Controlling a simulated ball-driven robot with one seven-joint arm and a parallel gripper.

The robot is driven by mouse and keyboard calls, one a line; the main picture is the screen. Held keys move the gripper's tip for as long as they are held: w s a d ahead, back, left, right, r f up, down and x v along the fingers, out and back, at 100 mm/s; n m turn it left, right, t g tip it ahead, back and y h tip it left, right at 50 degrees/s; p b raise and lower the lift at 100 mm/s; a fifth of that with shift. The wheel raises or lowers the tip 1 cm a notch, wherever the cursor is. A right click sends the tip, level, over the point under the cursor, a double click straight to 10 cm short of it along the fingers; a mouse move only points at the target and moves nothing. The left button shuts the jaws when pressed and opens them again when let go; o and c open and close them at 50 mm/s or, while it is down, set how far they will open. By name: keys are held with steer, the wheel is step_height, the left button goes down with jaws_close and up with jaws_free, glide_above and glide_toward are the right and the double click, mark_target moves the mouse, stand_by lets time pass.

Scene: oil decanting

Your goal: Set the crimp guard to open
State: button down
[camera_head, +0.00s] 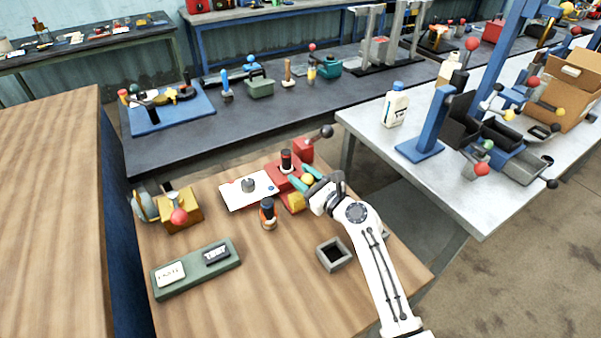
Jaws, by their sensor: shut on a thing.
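The red crimp press (283,170) stands toward the back right of the wooden table, with a black upright part and a dark ball-ended lever (327,131). A yellow piece (296,203), apparently the crimp guard, sits at its front right. A yellow ball knob (307,179) shows close by. My gripper (305,180) has teal fingers and comes in from the right. It is shut on the yellow knob, with one finger on each side. The fingers and wrist hide part of the press, and I cannot tell the guard's exact angle.
A white plate with a grey knob (249,186) and a dark bottle (268,213) stand left of my gripper. A square grey cup (334,254) stands below my wrist. A yellow device with a red ball (179,212) and a green tray (197,270) are at left.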

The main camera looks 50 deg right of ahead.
steer(key=shift+s+f, duration=0.15)
steer(key=shift+f, duration=0.15)
steer(key=c, duration=1.1)
jaws_free()
steer(key=o, duration=0.4)
steer(key=shift+r, duration=0.15)
steer(key=shift+s, duration=0.15)
steer(key=s, duration=0.3)
steer(key=s+b, duration=0.1)
steer(key=s, duration=0.5)
steer(key=shift+s+a, duration=0.15)
steer(key=shift+a, duration=0.25)
steer(key=shift+s+a+b, duration=0.1)
steer(key=shift+s+b, duration=0.2)
steer(key=shift+s, duration=0.35)
